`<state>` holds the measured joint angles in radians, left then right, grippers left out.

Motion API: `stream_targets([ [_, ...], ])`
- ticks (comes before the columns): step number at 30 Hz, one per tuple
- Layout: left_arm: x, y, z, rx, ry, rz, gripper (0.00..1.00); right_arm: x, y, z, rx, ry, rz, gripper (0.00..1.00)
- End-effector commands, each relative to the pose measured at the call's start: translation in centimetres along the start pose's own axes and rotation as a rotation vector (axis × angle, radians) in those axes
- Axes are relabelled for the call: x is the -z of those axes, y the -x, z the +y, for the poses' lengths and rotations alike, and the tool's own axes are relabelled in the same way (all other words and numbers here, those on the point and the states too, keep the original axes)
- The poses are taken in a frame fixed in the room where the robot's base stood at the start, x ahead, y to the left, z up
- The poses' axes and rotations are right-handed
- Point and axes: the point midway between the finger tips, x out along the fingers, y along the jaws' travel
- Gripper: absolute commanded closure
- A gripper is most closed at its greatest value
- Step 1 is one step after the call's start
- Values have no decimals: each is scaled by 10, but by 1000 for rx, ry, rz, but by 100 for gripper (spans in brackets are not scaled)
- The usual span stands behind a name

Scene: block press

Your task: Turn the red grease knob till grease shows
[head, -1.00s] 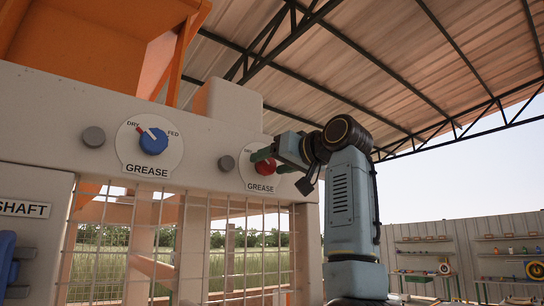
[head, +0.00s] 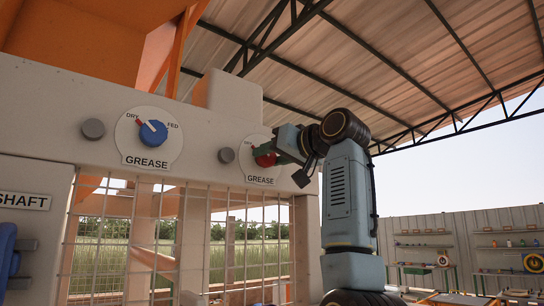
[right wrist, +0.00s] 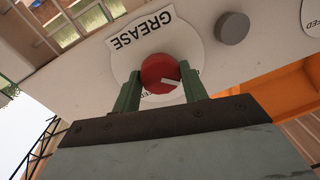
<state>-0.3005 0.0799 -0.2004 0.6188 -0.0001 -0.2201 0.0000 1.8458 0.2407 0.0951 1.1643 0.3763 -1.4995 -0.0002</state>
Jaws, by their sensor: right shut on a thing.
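The red grease knob (head: 266,160) sits on the right-hand round GREASE dial (head: 262,181) of the pale machine panel. It also shows in the right wrist view (right wrist: 157,70), with a white pointer mark on its face. My right gripper (head: 270,154) is shut on this knob, its green fingers on either side of it. In the right wrist view the dial's lettering is upside down, and the gripper hides part of its scale. No grease is visible around the dial. My left gripper is not in view.
A blue knob (head: 153,132) on a similar GREASE dial is to the left, marked DRY and FED. Grey round buttons (head: 93,128) (head: 226,155) stand beside the dials. A wire mesh guard (head: 190,240) lies below. Shelves (head: 424,248) stand far right.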

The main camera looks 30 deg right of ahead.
Motion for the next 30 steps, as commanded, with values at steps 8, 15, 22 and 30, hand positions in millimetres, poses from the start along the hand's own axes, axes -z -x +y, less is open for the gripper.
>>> stream_targets([
  [8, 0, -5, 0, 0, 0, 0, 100, 0, 1, -1, 6, -169, 19, 80],
  [15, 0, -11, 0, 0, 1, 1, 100, 0, 1, -1, 10, -391, 41, 80],
  [22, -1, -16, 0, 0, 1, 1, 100, 0, 1, -1, 14, -609, 63, 80],
  [30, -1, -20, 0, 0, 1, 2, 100, 0, 1, -1, 18, -864, 87, 80],
])
